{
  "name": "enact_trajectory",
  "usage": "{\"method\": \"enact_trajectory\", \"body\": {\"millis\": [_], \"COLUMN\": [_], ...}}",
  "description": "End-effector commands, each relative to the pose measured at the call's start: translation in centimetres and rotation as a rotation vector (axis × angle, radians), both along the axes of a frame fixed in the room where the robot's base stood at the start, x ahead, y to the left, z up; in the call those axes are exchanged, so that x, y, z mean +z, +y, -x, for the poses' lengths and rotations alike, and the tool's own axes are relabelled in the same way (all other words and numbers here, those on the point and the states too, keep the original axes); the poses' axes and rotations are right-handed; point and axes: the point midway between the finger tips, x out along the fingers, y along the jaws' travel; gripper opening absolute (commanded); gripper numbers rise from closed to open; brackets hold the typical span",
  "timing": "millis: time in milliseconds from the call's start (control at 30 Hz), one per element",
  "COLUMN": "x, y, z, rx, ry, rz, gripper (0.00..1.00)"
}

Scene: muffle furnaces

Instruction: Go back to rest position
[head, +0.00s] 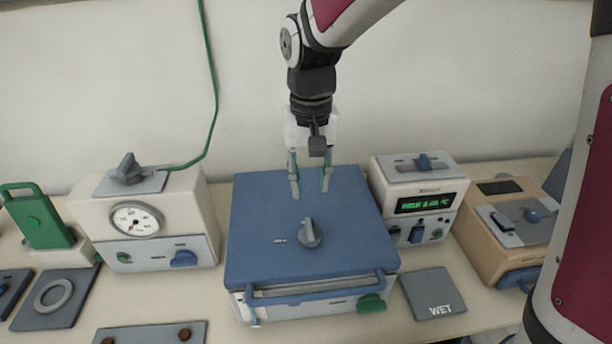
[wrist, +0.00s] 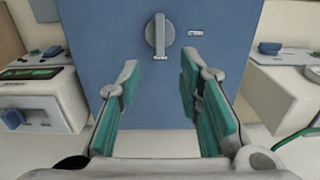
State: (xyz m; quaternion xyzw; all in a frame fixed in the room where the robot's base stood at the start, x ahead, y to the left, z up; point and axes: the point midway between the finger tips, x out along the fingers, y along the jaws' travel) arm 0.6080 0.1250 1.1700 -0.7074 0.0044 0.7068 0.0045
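My gripper (head: 311,184) hangs from the arm above the back part of the blue-topped furnace (head: 262,219), pointing down. Its two teal-padded fingers are apart, with nothing between them. In the wrist view my gripper (wrist: 160,85) also shows open and empty, with the blue furnace top (wrist: 105,22) beyond the fingertips. A grey knob (head: 310,234) stands on that top, in front of the gripper in the head view and apart from it. The knob (wrist: 159,35) shows just past the fingertips in the wrist view.
A cream unit with a dial (head: 136,220) stands left. A cream unit with a green display (head: 424,203) stands close on the right, and a tan box (head: 511,236) farther right. A grey WET pad (head: 432,292) lies in front. A green cable (head: 212,80) hangs behind.

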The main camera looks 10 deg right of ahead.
Motion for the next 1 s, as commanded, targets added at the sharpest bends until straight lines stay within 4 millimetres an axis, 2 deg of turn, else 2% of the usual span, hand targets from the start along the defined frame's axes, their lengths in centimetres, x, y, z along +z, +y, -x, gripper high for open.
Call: {"method": "enact_trajectory", "body": {"millis": [433, 567, 767, 1000], "x": [0.0, 1.1, 5.2, 9.0], "y": [0.0, -0.8, -4.1, -8.2], "z": [0.0, 0.6, 3.7, 9.1], "rx": [0.0, -0.001, -0.002, 0.002], "ry": [-0.001, -0.022, -0.12, -0.265], "rz": [0.0, -0.007, -0.029, -0.039], "gripper": [0.33, 0.33, 0.33, 0.33]}}
